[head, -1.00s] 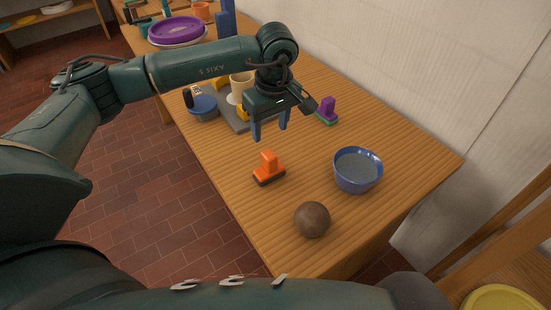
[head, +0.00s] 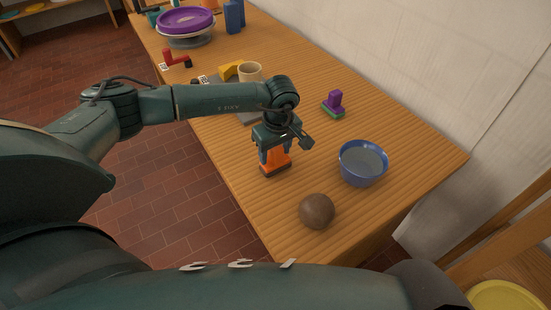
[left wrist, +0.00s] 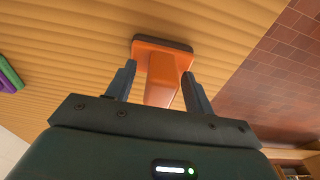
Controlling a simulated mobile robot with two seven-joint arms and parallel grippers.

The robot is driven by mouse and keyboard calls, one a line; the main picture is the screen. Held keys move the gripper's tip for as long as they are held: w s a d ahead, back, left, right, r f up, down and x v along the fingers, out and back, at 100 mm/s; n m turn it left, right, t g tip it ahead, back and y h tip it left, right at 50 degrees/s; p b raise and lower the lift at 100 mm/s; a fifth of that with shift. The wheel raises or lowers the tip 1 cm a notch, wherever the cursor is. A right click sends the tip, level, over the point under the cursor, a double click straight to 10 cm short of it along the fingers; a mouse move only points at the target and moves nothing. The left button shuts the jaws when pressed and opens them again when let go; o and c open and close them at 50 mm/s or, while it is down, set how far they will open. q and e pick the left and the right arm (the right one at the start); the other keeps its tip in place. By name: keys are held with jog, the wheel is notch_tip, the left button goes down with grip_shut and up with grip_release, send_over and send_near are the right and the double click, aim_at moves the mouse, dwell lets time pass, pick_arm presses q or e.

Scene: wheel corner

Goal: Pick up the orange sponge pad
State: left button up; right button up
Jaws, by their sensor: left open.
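The orange sponge pad (head: 275,166) stands on the wooden table near its left edge, with a dark base and an upright orange grip. In the left wrist view the pad (left wrist: 162,66) lies between and just beyond my fingers. My left gripper (head: 273,155) is directly over the pad, open, with one finger on each side of the orange grip (left wrist: 161,88). In the left wrist view the left gripper (left wrist: 160,84) shows a gap between each finger and the grip. Part of the pad is hidden by the gripper in the head view. My right gripper is not seen.
A brown ball (head: 317,211) and a blue bowl (head: 363,163) stand close on the right. A purple and green pad (head: 334,104) is farther back. A beige cup (head: 250,72) and a yellow piece (head: 230,70) stand behind my arm. The wall borders the table's right side.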

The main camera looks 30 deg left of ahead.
pick_arm(q)
jog(key=shift+c, duration=0.2)
jog(key=c, duration=1.1)
grip_shut()
jog(key=shift+r, duration=0.15)
